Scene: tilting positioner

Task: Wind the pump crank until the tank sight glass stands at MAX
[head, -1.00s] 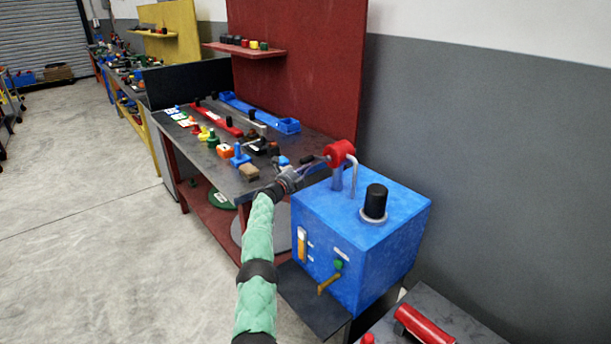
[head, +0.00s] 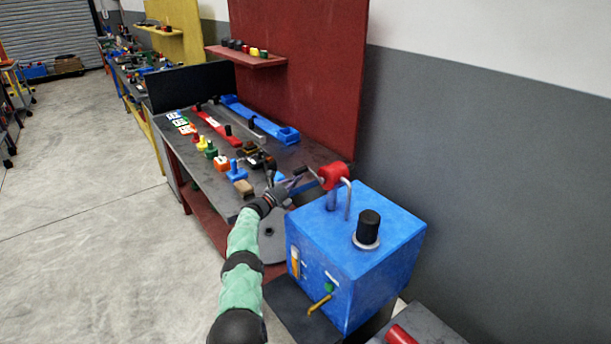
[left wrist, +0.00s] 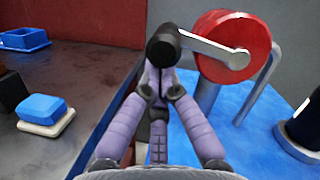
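The blue pump tank (head: 380,235) stands at the right of the head view. Its crank has a red hub (head: 333,177), also in the left wrist view (left wrist: 235,45), a grey arm (left wrist: 212,50) and a black handle (left wrist: 163,42). My left gripper (head: 292,184) is at the handle, left of the hub; in the wrist view its fingers (left wrist: 160,85) close around the handle's lower part. The sight glass (head: 295,262) on the tank's front shows an amber column with a pale part above; its markings are too small to read. My right gripper is out of view.
A black knob (head: 368,226) stands on the tank top, and a brass lever (head: 319,304) sticks out of its front. A dark workbench (head: 215,165) with several coloured parts is close on the left. A red cylinder (head: 400,336) lies at the lower right.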

